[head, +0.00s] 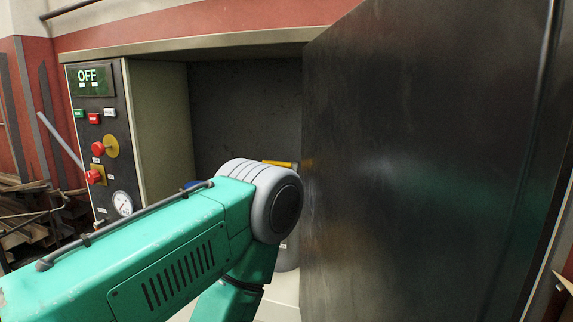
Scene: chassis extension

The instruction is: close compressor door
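The compressor door (420,170) is a large dark metal panel standing open across the right half of the head view. The compressor cabinet (160,130) is behind it, with its interior partly visible between the control panel and the door. My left arm, green with a grey joint, comes in from the lower left and reaches in front of the cabinet opening, close to the door's left edge. The arm's far part bends down out of sight, so my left gripper is not visible. My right gripper is not visible either. I cannot tell whether the arm touches the door.
The control panel (97,140) on the left has an OFF display (91,79), red knobs and a gauge (122,203). A yellow part (281,163) shows inside the cabinet. Scrap wood (30,225) is piled at the far left. A red wall stands behind.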

